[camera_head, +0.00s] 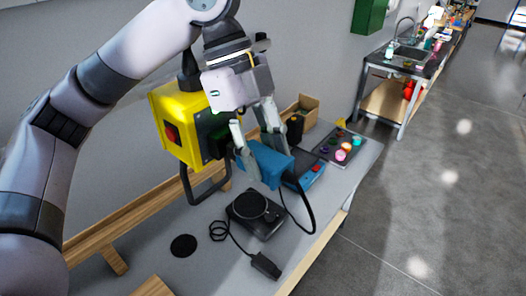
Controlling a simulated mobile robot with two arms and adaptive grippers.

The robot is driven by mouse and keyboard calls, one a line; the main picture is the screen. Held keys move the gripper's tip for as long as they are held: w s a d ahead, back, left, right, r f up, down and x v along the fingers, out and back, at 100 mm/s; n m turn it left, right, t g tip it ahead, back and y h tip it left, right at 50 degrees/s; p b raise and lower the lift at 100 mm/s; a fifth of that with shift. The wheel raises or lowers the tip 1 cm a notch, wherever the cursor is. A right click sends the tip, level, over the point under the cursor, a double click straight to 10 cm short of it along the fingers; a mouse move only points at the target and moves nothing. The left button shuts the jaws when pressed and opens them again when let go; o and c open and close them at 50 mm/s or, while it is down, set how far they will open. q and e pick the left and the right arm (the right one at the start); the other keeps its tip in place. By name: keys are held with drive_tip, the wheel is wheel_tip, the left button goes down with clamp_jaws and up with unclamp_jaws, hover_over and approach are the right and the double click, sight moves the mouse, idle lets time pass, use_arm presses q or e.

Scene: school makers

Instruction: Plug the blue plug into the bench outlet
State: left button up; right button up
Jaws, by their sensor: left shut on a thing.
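The blue plug (268,166) is between the fingers of my left gripper (262,160), which is shut on it above the bench. A black cord runs from near the plug, loops down at the right and back toward the blue device (308,172). The bench outlet appears to be the yellow box (176,134) with a red switch, just left of the gripper. Its dark face (212,134) points right, toward the plug. The plug's front is close to that face, but I cannot tell whether they touch. My right gripper is not in view.
A black round-topped device (257,211) stands on the grey bench, with a dark plug (265,265) on its cord. A black disc (183,245) lies nearby. A tray of colourful items (341,146) and an open cardboard box (304,108) stand farther back. A sink counter (408,58) is beyond.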

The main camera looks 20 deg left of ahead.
use_arm(q)
drive_tip(key=shift+w+a, duration=0.25)
drive_tip(key=shift+a, duration=0.45)
drive_tip(key=shift+w+a, duration=0.2)
drive_tip(key=shift+a, duration=0.45)
idle(0.7)
drive_tip(key=o, duration=1.3)
drive_tip(key=shift+o, duration=0.2)
drive_tip(key=v, duration=1.2)
